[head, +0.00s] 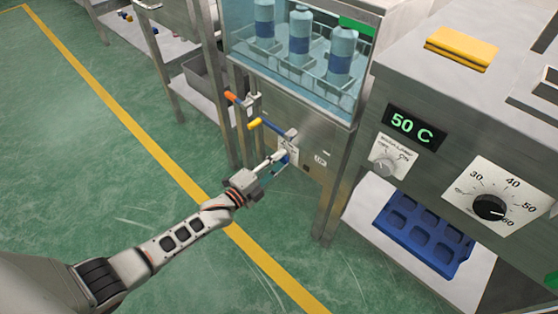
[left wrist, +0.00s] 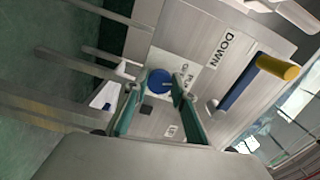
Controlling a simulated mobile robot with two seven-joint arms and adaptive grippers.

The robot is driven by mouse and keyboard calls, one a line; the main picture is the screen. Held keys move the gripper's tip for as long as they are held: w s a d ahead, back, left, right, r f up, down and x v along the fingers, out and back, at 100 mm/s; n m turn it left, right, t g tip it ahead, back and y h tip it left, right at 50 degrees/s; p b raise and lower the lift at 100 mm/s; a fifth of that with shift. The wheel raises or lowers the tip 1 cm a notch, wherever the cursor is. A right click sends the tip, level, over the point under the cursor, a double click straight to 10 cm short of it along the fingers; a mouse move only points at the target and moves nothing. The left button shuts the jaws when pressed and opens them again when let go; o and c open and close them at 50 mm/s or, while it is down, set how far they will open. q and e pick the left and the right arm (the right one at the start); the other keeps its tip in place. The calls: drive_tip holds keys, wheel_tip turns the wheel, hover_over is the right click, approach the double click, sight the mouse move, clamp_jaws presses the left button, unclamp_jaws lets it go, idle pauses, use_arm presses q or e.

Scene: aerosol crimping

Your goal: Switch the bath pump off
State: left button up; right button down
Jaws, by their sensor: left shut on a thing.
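A round blue knob (left wrist: 158,80) sits on a small pale plate (left wrist: 188,80) with partly hidden lettering in the left wrist view. In the head view, that plate (head: 290,146) is on the steel front below the glass-fronted bath. My left gripper (head: 279,158) reaches the plate from the left. In the left wrist view the two fingers of the left gripper (left wrist: 156,92) stand on either side of the blue knob and are shut on it. Which way the knob is turned cannot be told. My right gripper is not in view.
A yellow-ended lever (head: 254,123) sticks out just above my left gripper, and an orange-ended one (head: 231,96) is further left. Blue bottles (head: 299,38) stand in the bath (head: 310,85). A 50 C display (head: 411,124) and black dial (head: 489,207) are at right.

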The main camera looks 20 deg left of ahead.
use_arm(q)
drive_tip(key=shift+n, duration=0.7)
drive_tip(key=shift+f, duration=0.1)
drive_tip(key=o, duration=1.1)
drive_tip(key=shift+s, duration=0.1)
drive_tip(key=v, duration=1.2)
